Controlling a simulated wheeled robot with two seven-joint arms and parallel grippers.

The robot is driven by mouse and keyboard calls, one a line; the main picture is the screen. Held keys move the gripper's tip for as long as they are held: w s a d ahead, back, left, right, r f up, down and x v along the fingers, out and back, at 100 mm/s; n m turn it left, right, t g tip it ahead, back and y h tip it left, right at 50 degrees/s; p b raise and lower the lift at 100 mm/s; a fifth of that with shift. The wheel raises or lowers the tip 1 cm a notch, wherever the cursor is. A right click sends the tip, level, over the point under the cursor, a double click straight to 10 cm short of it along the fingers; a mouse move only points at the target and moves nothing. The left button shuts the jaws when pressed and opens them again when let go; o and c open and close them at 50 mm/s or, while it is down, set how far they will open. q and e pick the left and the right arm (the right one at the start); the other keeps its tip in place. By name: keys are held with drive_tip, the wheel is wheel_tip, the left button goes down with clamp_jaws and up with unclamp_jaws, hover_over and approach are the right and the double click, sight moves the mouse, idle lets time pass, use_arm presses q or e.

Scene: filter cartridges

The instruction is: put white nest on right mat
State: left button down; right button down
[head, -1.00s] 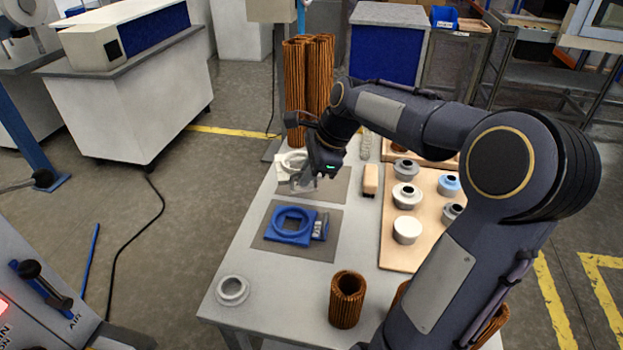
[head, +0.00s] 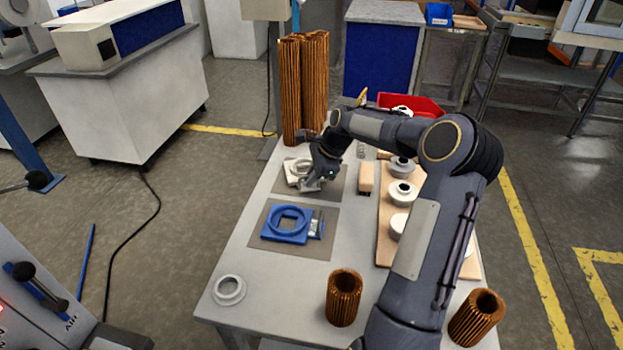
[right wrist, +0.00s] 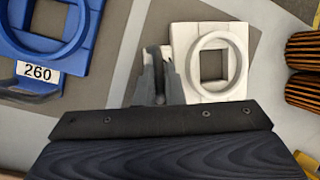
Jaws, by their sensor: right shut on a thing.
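The white nest (head: 292,168), a square block with a raised ring and a square opening, lies at the far left part of the farther grey mat (head: 335,188). It also shows in the right wrist view (right wrist: 233,62). I cannot tell whether the nest is lifted. A second grey mat (head: 318,249), nearer, bears a blue nest (head: 270,235) with a 260 label. My left gripper is out of view.
Tall brown pleated cartridges (head: 290,90) stand behind the nest. A tan block (head: 366,178) and a wooden board (head: 386,250) with several grey and white caps lie right. A white ring (head: 228,290) and short brown cartridges (head: 344,298) are near the front. The table between them is bare.

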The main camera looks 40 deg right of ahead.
drive_tip(key=shift+f, duration=0.3)
drive_tip(key=c, duration=1.5)
unclamp_jaws()
drive_tip(key=shift+c, duration=0.2)
drive_tip(key=v, duration=0.7)
drive_tip(key=shift+r+p, duration=0.25)
drive_tip(key=shift+p, duration=0.05)
drive_tip(key=shift+s, duration=0.1)
